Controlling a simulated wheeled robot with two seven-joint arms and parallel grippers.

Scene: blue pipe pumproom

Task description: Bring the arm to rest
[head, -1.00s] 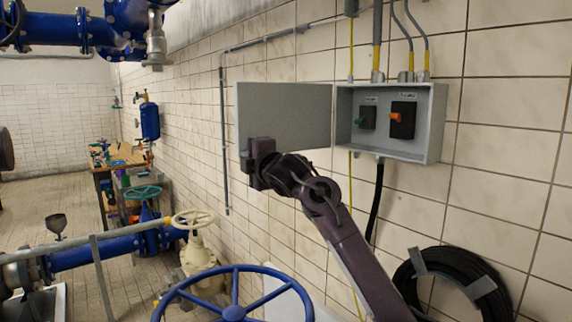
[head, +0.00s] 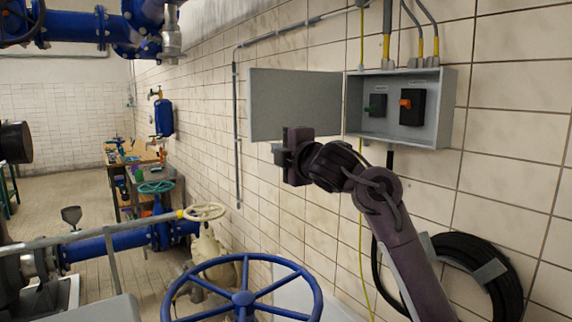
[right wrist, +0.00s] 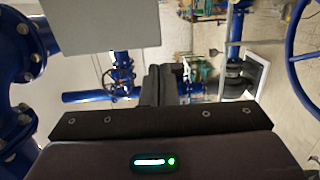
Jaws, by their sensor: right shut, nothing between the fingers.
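My right arm reaches up from the bottom right of the head view. Its gripper (head: 279,153) is in front of the lower edge of the open grey door (head: 293,103), with nothing held. In the right wrist view the dark fingers (right wrist: 160,84) are together. The grey electrical box (head: 440,128) on the tiled wall is open, its door swung to the left. Whether the gripper touches the door cannot be told for certain. My left gripper is not in view.
A large blue handwheel (head: 243,298) stands low in front, left of my right arm. A black cable coil (head: 497,262) hangs on the wall at right. A cream valve (head: 207,250), blue pipes (head: 110,246) and a workbench (head: 135,160) are at left.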

